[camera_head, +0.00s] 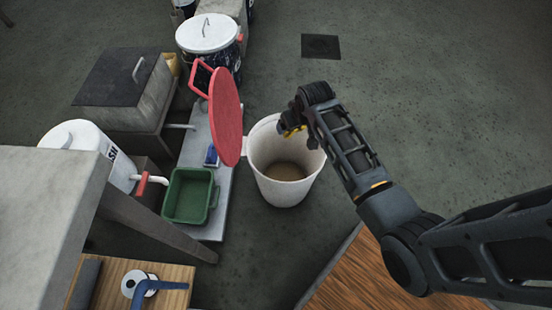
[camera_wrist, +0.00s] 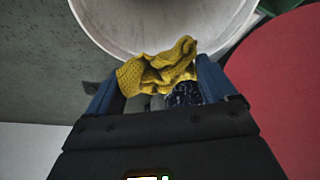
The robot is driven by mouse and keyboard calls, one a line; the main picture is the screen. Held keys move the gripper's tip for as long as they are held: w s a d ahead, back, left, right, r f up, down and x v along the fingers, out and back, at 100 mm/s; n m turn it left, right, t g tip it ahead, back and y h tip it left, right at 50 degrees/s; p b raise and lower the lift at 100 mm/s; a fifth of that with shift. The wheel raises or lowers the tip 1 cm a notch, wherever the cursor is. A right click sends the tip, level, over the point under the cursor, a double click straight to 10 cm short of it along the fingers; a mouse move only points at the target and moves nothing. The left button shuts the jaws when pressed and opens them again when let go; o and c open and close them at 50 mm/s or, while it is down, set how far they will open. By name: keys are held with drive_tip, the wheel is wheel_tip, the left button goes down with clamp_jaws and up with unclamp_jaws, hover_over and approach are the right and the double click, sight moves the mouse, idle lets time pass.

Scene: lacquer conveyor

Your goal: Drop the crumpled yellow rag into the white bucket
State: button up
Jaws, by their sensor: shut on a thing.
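The crumpled yellow rag (camera_wrist: 158,72) is held between the two blue fingers of my gripper (camera_wrist: 155,88) in the wrist view. My gripper is shut on the rag.
A red round lid (camera_head: 226,117) stands tilted up at the bucket's left; it also shows in the wrist view (camera_wrist: 285,90). A green bin (camera_head: 187,196) sits on a grey platform (camera_head: 218,213) left of the bucket. The floor right of the bucket is clear.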

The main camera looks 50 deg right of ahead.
drive_tip(key=shift+f, duration=0.6)
drive_tip(key=o, duration=0.7)
drive_tip(key=shift+o, duration=0.2)
drive_tip(key=shift+r, duration=0.2)
drive_tip(key=p+v, duration=0.2)
drive_tip(key=v, duration=0.5)
drive_tip(key=shift+s+r, duration=0.15)
drive_tip(key=shift+r, duration=0.1)
drive_tip(key=shift+a, duration=0.1)
